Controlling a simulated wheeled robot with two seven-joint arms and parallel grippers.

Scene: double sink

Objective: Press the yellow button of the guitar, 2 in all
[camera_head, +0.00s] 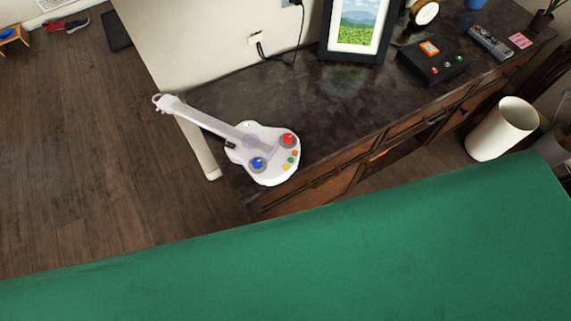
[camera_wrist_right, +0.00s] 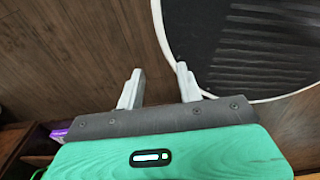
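The white toy guitar (camera_head: 262,142) lies on the dark desk near its left front corner, with its neck pointing to the upper left. The small yellow button (camera_head: 286,168) is near the lower right edge of its body, below a green button (camera_head: 291,160) and an orange one. A large red button (camera_head: 288,140) and a large blue button (camera_head: 258,163) are also on the body. My right gripper (camera_wrist_right: 158,73) shows in the right wrist view with its fingers apart and nothing between them. The guitar is not in that view. Neither gripper shows in the head view.
A framed picture (camera_head: 358,28), a black box with buttons (camera_head: 432,60) and a remote (camera_head: 489,42) stand or lie further right on the desk (camera_head: 330,105). A white cylindrical bin (camera_head: 502,130) is at right. A white-rimmed dark object (camera_wrist_right: 255,45) is beside my right fingers.

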